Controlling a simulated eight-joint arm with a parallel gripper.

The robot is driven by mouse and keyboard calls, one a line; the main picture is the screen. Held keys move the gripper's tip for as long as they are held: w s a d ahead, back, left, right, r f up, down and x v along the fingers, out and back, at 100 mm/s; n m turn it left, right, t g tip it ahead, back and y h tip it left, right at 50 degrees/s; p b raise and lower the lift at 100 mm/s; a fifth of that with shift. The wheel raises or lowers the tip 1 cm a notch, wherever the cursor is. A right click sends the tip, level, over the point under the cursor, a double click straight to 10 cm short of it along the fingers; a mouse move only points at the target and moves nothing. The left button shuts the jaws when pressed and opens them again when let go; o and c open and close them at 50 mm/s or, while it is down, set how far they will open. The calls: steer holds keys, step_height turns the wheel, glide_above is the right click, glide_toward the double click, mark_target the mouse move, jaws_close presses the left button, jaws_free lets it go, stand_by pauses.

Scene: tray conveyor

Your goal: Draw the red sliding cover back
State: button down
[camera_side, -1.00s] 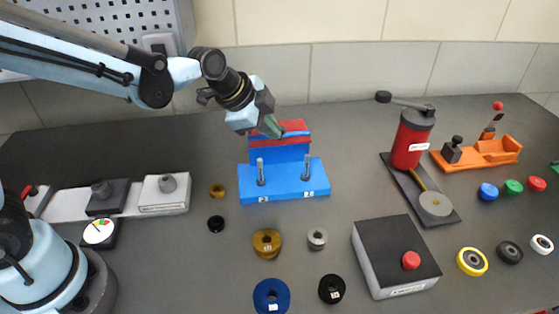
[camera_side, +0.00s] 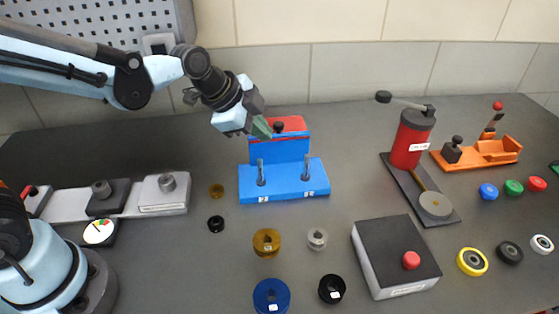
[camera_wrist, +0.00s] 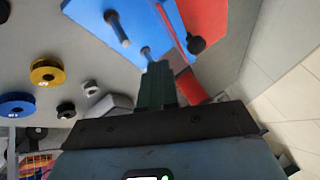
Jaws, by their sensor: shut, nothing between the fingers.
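The red sliding cover (camera_side: 294,123) lies on top of the blue fixture (camera_side: 280,150) at the back middle of the table. A dark round knob (camera_side: 279,126) stands on the cover. The cover (camera_wrist: 207,22) and knob (camera_wrist: 196,45) also show at the top of the wrist view. My gripper (camera_side: 263,129) is shut and empty, its green fingers at the left end of the fixture's top, beside the knob and apart from it. The fingers (camera_wrist: 157,80) point toward the fixture in the wrist view. The fingers hide part of the fixture's top left end.
Two upright pins (camera_side: 261,174) stand on the fixture's blue base. A red press (camera_side: 410,140) stands to the right, and a grey box with a red button (camera_side: 411,260) in front. Several rings and spools, including a brass one (camera_side: 266,242), lie in front. The tiled wall is behind.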

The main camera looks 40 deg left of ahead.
steer(key=v, duration=0.9)
steer(key=shift+r, duration=0.2)
steer(key=shift+s+a, duration=0.1)
steer(key=s+a+f+n+y, duration=0.2)
steer(key=s+a+f+n, duration=0.4)
steer(key=n, duration=0.7)
steer(key=shift+s+a+f+t, duration=0.4)
steer(key=shift+s+a, duration=0.1)
steer(key=shift+s, duration=0.25)
